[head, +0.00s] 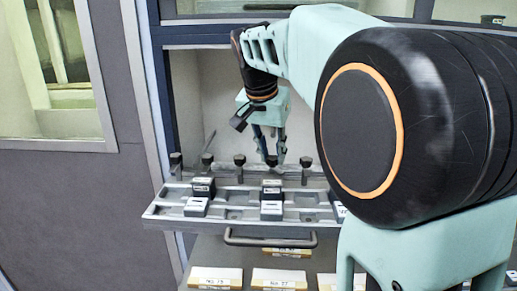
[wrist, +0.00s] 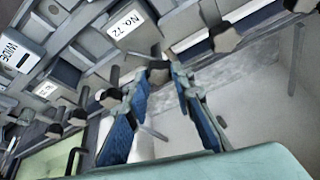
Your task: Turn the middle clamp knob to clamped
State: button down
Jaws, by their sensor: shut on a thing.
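A row of dark clamp knobs stands along the back of a grey slotted tray (head: 235,217) in the head view. My gripper (head: 270,153) reaches down into the bay and is shut on one knob (head: 271,161), which I take for the middle one. The arm may hide more knobs at the right. In the wrist view, the blue-padded fingers of my gripper (wrist: 160,75) close around the dark head of this knob (wrist: 158,72). Its exact turn angle is hard to read.
Neighbouring knobs (head: 240,160) and (head: 306,163) stand close on both sides. Dark blocks with white labels (head: 203,187) sit in the tray. A handle (head: 270,241) and labelled boxes (head: 215,278) lie below it. A blue frame post (head: 158,100) borders the bay on the left.

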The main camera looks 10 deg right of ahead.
jog(key=m, duration=0.1)
jog(key=m+g+h+p, duration=0.1)
jog(key=m, duration=0.1)
jog(key=shift+w+a+r+m, duration=0.1)
jog(key=shift+r+m, duration=0.05)
jog(key=shift+m, duration=0.15)
jog(key=shift+m+g+h+p, duration=0.3)
jog(key=shift+m+g+p, duration=0.5)
jog(key=shift+m, duration=0.9)
jog(key=c, duration=1.7)
grip_release()
jog(key=shift+o, duration=0.2)
jog(key=v, duration=1.1)
jog(key=shift+a+r, duration=0.25)
jog(key=shift+r, duration=0.1)
jog(key=shift+f+t, duration=0.1)
jog(key=shift+t, duration=0.2)
